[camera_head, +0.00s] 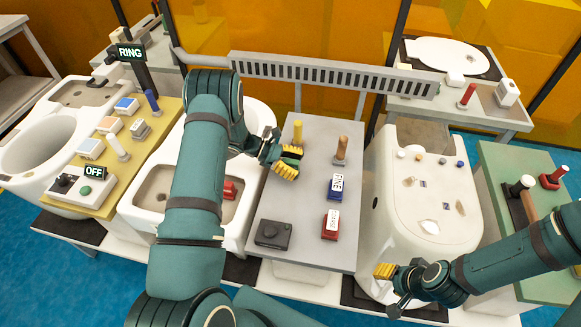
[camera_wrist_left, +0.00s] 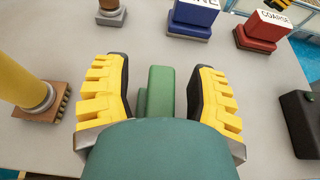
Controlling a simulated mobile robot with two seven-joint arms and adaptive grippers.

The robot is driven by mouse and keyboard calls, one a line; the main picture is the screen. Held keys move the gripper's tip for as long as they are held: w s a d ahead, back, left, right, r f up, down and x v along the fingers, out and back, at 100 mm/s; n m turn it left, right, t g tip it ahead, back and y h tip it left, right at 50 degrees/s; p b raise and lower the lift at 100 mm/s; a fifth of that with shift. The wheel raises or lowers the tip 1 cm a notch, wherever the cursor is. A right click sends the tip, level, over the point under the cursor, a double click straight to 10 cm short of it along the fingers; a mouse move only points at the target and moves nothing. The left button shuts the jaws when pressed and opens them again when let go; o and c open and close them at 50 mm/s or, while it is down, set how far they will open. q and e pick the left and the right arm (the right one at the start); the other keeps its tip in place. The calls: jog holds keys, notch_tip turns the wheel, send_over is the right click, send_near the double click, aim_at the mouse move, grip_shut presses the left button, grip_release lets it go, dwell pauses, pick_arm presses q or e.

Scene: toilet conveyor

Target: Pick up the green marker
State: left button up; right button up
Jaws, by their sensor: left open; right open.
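My left gripper (camera_head: 288,161) is low over the grey middle table (camera_head: 290,205). In the left wrist view, its yellow fingers (camera_wrist_left: 158,72) are apart, one on each side of a green block-like thing (camera_wrist_left: 160,92). This seems to be the green marker; a gap shows at the right finger, and its lower part is hidden by the teal shape in front. In the head view the gripper hides it. My right gripper (camera_head: 390,280) is open and empty near the front of the white tank lid (camera_head: 425,215).
A yellow cylinder (camera_head: 298,132) and a brown one (camera_head: 341,147) stand close to the left gripper. Blue (camera_head: 336,187) and red (camera_head: 331,222) labelled blocks and a dark box (camera_head: 273,234) sit on the same table. A slotted rail (camera_head: 330,74) runs behind.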

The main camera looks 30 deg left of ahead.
pick_arm(q)
grip_shut()
jog(key=shift+r, duration=0.1)
dwell(0.3)
